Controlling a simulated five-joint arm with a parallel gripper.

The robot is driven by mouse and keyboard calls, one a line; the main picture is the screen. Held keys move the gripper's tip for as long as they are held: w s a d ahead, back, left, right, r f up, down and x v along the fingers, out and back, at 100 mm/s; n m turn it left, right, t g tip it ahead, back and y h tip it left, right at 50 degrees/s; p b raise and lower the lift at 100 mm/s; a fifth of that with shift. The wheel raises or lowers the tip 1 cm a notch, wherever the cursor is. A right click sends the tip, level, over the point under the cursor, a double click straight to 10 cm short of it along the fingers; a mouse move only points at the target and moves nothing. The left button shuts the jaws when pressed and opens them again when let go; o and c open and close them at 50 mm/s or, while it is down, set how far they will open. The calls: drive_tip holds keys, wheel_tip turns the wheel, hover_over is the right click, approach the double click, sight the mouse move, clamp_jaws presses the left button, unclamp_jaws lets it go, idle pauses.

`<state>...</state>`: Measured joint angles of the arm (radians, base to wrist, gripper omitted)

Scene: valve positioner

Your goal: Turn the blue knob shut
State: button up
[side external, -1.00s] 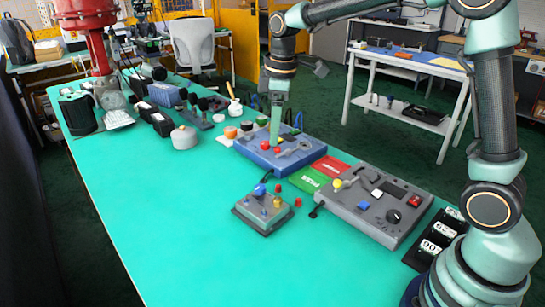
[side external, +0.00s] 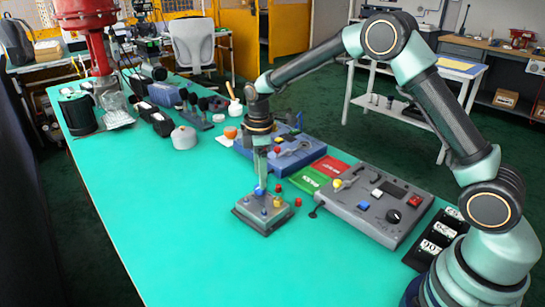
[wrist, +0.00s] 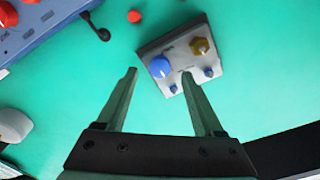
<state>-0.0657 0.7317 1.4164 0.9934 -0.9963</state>
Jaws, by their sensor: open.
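The blue knob (wrist: 159,67) is on the top of a small grey box (wrist: 183,33), next to a yellow knob (wrist: 201,46) in the wrist view. In the side view the blue knob (side external: 260,190) shows at the upper left of the grey box (side external: 262,224). My gripper (wrist: 160,75) is open, with its two fingers apart and nothing held between them. In the side view my gripper (side external: 261,180) points down directly above the blue knob. I cannot tell whether the fingers touch it.
A blue control box (side external: 295,155) stands behind the small box. A larger grey panel (side external: 372,210) with a red switch stands to the right. Red and green cards lie between them. The green table (side external: 180,230) is clear at the front left.

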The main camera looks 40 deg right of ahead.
drive_tip(key=shift+f, duration=1.7)
clamp_jaws()
